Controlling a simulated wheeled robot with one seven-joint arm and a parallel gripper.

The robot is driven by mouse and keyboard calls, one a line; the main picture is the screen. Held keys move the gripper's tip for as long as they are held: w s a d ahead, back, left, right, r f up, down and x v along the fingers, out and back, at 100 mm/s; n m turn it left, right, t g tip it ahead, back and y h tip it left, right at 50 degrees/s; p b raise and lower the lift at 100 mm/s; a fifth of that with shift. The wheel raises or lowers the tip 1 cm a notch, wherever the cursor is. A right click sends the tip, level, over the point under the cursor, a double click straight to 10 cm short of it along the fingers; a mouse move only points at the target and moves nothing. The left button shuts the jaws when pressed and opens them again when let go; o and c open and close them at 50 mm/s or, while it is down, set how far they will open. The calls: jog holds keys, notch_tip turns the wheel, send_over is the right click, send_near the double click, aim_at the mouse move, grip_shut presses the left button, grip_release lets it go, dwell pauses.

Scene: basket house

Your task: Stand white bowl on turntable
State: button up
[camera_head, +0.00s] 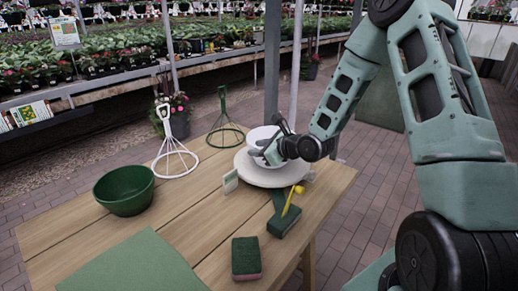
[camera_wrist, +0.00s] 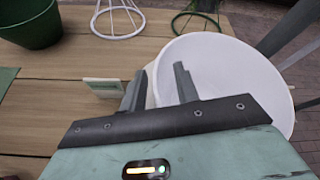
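The white bowl (camera_head: 259,134) is upright over the white round turntable (camera_head: 262,178) at the table's far right, and looks set down on it. In the wrist view the bowl (camera_wrist: 230,75) fills the right side and hides most of the turntable. My gripper (camera_wrist: 160,72) is at the bowl's near-left rim in that view. One finger is inside the bowl and the other outside, with a visible gap between them. In the head view my gripper (camera_head: 262,152) is partly hidden against the bowl.
A dark green pot (camera_head: 125,190) stands at the table's left. A white wire frame (camera_head: 175,158) and a green one (camera_head: 225,133) stand behind. A small card (camera_head: 230,181) is close to the turntable's left. A green block with a yellow item (camera_head: 285,220) and another green block (camera_head: 246,258) lie in front.

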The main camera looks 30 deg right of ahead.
jog(key=p+v, duration=0.1)
jog(key=v, duration=1.1)
jog(key=s+a+n+g+h, duration=0.1)
jog(key=s+a+n+g, duration=0.2)
jog(key=a+n, duration=0.55)
jog(key=s+a+n+g, duration=0.3)
jog(key=a+n+g, duration=0.1)
jog(key=a+n, duration=0.4)
jog(key=s+a+r+n+g, duration=0.1)
jog(key=s+a+n+g, duration=0.1)
jog(key=s+n, duration=0.4)
jog(key=s+a+r+n+g+h, duration=0.1)
jog(key=s+a+n, duration=0.3)
jog(key=s+n, duration=0.3)
jog(key=s+a+r+n+g+h, duration=0.1)
jog(key=s+a+r+n+g, duration=0.1)
jog(key=s+n, duration=0.5)
jog(key=shift+a+g, duration=0.3)
jog(key=shift+a, duration=0.25)
